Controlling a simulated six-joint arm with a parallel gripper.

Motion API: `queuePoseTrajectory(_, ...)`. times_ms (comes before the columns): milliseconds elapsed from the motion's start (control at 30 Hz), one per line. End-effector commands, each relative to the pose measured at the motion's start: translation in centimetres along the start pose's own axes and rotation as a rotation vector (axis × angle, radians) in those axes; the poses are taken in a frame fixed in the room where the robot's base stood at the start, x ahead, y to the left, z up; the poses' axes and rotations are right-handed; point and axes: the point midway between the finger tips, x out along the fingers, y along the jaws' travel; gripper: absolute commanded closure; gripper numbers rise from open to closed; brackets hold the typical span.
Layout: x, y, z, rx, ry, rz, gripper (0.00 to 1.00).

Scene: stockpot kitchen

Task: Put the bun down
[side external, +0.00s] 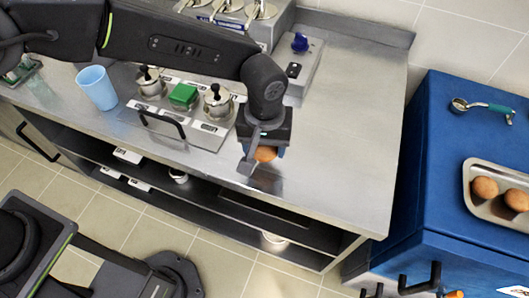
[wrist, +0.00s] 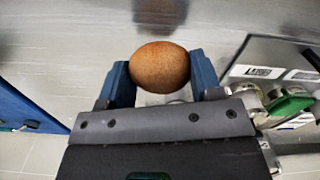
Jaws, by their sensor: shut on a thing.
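The bun (wrist: 160,67) is round and brown. In the wrist view it sits between the two blue fingers of my gripper (wrist: 161,78), which is shut on it. In the side view my gripper (side external: 258,158) points down over the front part of the steel counter (side external: 335,150), and the bun (side external: 265,154) shows at its fingertips. The bun appears close to the counter top, with a dark reflection or shadow ahead of it in the wrist view. I cannot tell whether it touches the surface.
Left of my gripper are a tray with metal pots (side external: 217,101) and a green block (side external: 184,95), and a light blue cup (side external: 97,88). A blue cabinet (side external: 440,150) at right holds a tray (side external: 478,207) with buns and a scoop (side external: 480,107). The counter right of my gripper is clear.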

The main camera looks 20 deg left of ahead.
Motion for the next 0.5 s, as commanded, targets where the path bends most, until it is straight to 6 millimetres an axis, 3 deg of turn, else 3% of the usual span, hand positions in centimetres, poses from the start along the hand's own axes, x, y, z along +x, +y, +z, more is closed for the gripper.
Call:
queuePoseTrajectory(267,3.6,-0.1,0.0,0.000,-0.002,-0.002,0.64)
queuePoseTrajectory(500,3.8,0.0,0.0,0.001,0.000,0.001,0.64)
